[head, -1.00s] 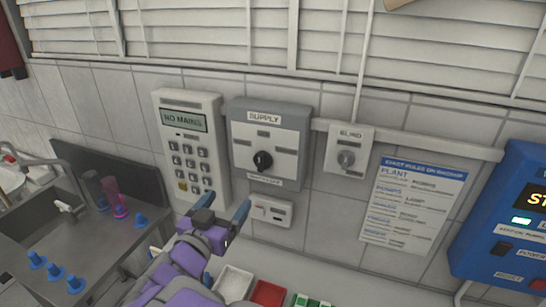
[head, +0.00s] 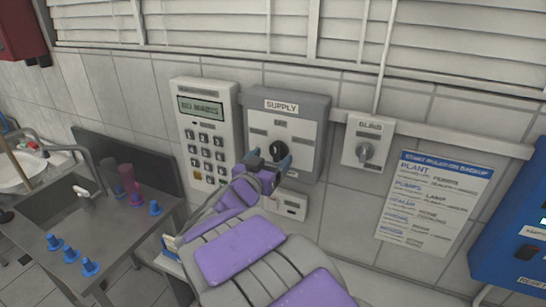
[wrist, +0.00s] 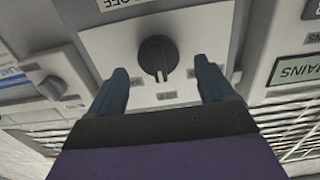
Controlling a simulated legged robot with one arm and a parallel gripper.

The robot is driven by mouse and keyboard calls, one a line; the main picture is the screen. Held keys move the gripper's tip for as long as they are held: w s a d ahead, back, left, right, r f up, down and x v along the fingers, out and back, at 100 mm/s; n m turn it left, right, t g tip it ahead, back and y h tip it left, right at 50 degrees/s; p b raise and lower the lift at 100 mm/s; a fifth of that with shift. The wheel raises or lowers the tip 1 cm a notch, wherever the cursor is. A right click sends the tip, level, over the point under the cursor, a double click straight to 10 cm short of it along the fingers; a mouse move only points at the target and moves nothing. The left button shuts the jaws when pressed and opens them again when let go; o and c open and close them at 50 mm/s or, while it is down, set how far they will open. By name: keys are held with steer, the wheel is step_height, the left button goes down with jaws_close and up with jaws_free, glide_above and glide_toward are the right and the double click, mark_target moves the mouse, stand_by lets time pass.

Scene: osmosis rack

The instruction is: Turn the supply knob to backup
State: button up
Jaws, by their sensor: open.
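The supply knob (head: 279,150) is a round black knob on the white face of the grey box labelled SUPPLY (head: 318,130). In the wrist view the knob (wrist: 157,58) has a raised grip bar with a pale pointer line, and small labels surround it. My gripper (head: 268,160) is at the lower front of the knob in the head view. In the wrist view my gripper (wrist: 168,85) is open, with one blue finger on each side of the knob and a gap to it on both sides. The fingers do not appear to touch the knob.
A keypad panel (head: 207,135) reading NO MAINS is left of the box. A smaller box with a grey knob (head: 365,150) is to the right, beside a printed notice (head: 432,205). A small white socket (head: 290,205) sits below. A blue machine (head: 515,240) is far right.

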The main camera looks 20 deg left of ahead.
mark_target(275, 154)
steer(key=w, duration=0.2)
steer(key=shift+w+d, duration=0.25)
steer(key=shift+w, duration=0.15)
steer(key=shift+w+a, duration=0.1)
steer(key=shift+w, duration=0.05)
steer(key=shift+a, duration=0.1)
steer(key=c, duration=1)
